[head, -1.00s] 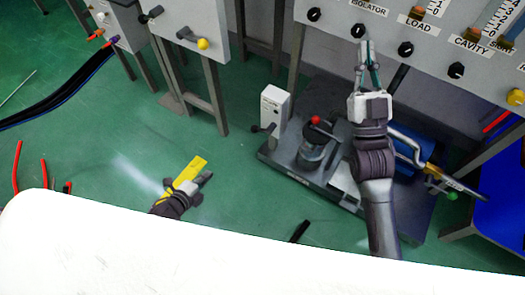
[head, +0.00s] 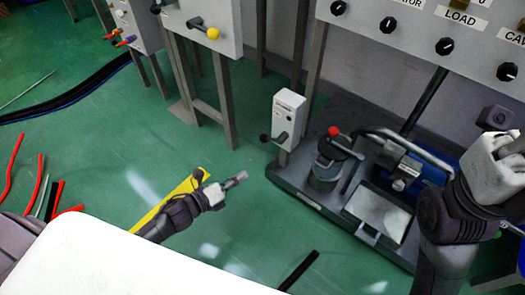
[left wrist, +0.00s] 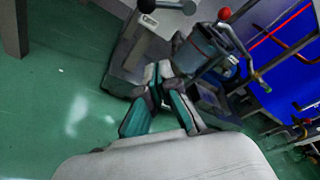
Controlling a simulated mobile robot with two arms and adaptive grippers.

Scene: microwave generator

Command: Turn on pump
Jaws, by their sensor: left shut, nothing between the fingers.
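The pump unit stands on the floor on a grey base (head: 320,198). A dark cylinder (head: 325,170) with a red knob (head: 334,131) sits on it. A white switch box (head: 290,112) with a dark lever (head: 281,138) stands at its left corner. My left gripper (head: 243,176) is shut and empty, left of the base and apart from it. In the left wrist view, its teal fingers (left wrist: 164,75) close together below the cylinder (left wrist: 203,45); the box (left wrist: 165,20) is partly cut off at the top. My right gripper (head: 508,150) is at the right edge, its fingertips unclear.
A control panel (head: 420,45) with black knobs hangs above the pump. A grey cabinet (head: 205,25) with a yellow-knobbed lever stands on legs at the back left. A yellow strip (head: 165,205) and red rods (head: 40,180) lie on the green floor. Open floor lies left of the pump.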

